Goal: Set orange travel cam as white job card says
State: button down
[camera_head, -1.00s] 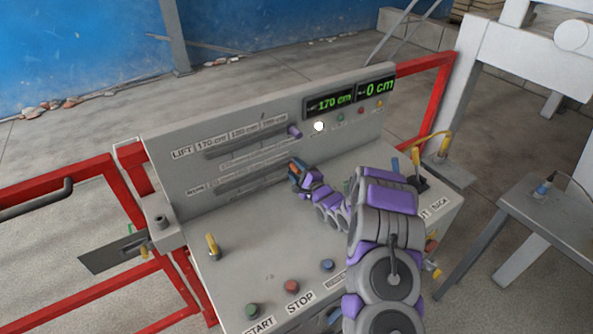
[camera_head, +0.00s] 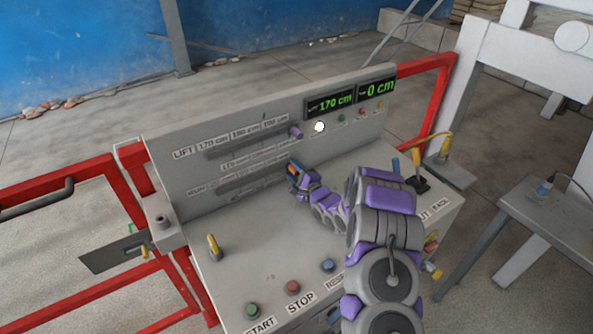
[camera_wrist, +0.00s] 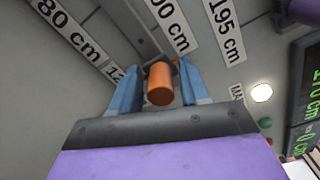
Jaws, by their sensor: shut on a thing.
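The orange travel cam (camera_wrist: 160,84) is a short cylinder on the sloped control panel. In the wrist view it sits between the two blue fingers of my gripper (camera_wrist: 161,82), which is shut on it. In the head view my gripper (camera_head: 293,178) is at the right end of the lower slot (camera_head: 240,182), against the panel face. The cam itself is mostly hidden there by my fingers. Labels beside the slot in the wrist view read in part "80 cm", "00 cm" and "195 cm" (camera_wrist: 229,32). I cannot make out the white job card.
A purple knob (camera_head: 296,132) stands at the right end of the upper LIFT slot. Green displays read 170 cm (camera_head: 330,104) and 0 cm (camera_head: 377,89). Push buttons (camera_head: 292,287) and a yellow lever (camera_head: 213,246) are on the desk.

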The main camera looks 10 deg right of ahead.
aim_at(239, 185)
jog(key=s+a, duration=0.2)
jog(key=a, duration=0.4)
jog(key=s+a, duration=0.3)
jog(key=a, duration=0.2)
jog(key=s+a, duration=0.2)
jog(key=a, duration=0.4)
jog(key=shift+s+a+f, duration=0.3)
jog(key=c, duration=1.1)
grip_release()
jog(key=shift+o, duration=0.9)
jog(key=shift+w+r, duration=0.1)
jog(key=shift+r, duration=0.1)
jog(key=shift+d, duration=0.1)
jog(key=p+v, duration=0.3)
jog(key=v, duration=0.9)
jog(key=p+v, duration=0.2)
jog(key=p, duration=0.3)
jog(key=shift+s+d, duration=0.1)
jog(key=shift+s, duration=0.2)
jog(key=shift+p+v, duration=0.75)
jog(key=shift+v, duration=0.55)
jog(key=shift+f, duration=0.15)
